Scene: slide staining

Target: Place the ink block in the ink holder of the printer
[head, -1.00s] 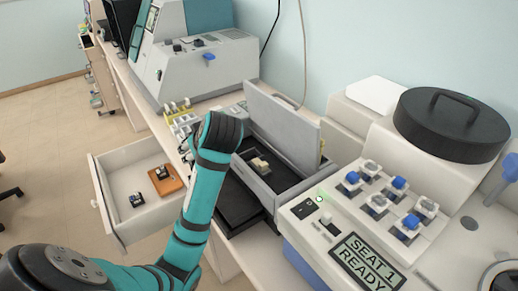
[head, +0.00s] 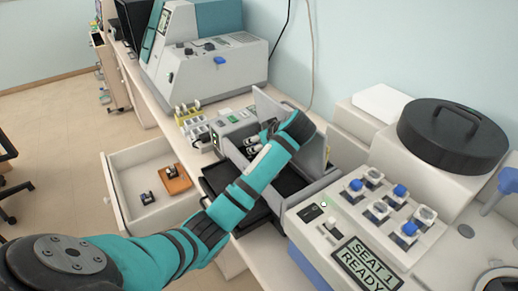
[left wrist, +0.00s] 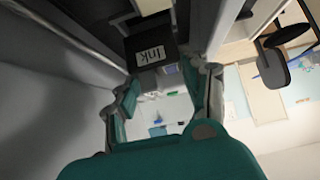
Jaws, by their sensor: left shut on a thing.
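The printer (head: 287,186) is the grey box with its lid (head: 288,126) raised and a dark interior. My left gripper (head: 262,138) is at its opening, partly covered by my arm. In the left wrist view a dark ink block (left wrist: 150,47) with a white "Ink" label shows at the fingertips of my left gripper (left wrist: 168,85), which is shut on it. The exact finger contact is hard to see. The ink holder inside the printer is mostly hidden behind my arm in the head view. My right gripper is not in view.
An open drawer (head: 124,203) at left holds an orange tray (head: 177,184) and small dark items. A grey machine (head: 215,72) stands behind. A device with a "SEAT 1 READY" screen (head: 366,265) and blue-topped pieces is at right. The raised lid bounds the space behind my gripper.

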